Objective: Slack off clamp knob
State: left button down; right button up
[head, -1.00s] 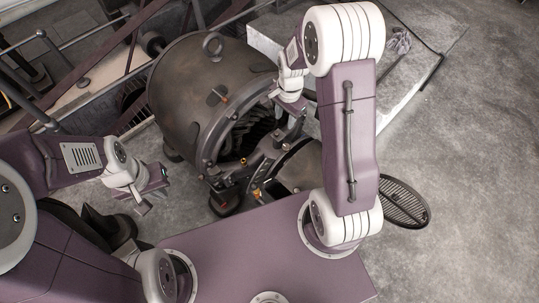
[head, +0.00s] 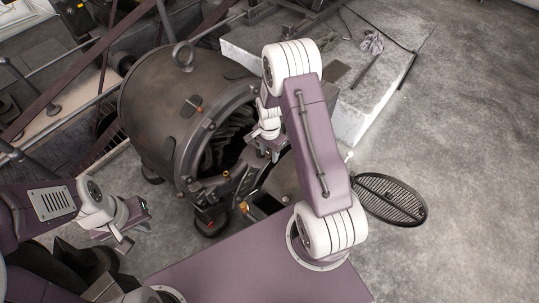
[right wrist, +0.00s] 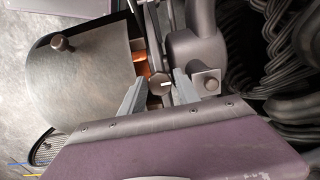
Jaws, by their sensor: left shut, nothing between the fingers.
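A dark clamp knob (right wrist: 158,84) with a white mark shows in the right wrist view, beside a copper-coloured part. My right gripper (right wrist: 157,92) is open, one finger on each side of the knob in the picture. I cannot tell whether either finger touches it. In the head view my right gripper (head: 272,151) is at the lower right of the round dynamo housing's open end, and the knob is hidden there. The dynamo (head: 150,105) is a large dark drum with a lifting ring. My left gripper (head: 132,227) is shut and empty, left of the dynamo, over the floor.
A round grate cover (head: 390,199) lies on the floor to the right. Railings and girders (head: 95,70) crowd the left. A curved metal cover (right wrist: 85,80) is beside the knob.

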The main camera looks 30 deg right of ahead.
jog(key=shift+f, duration=0.15)
grip_shut()
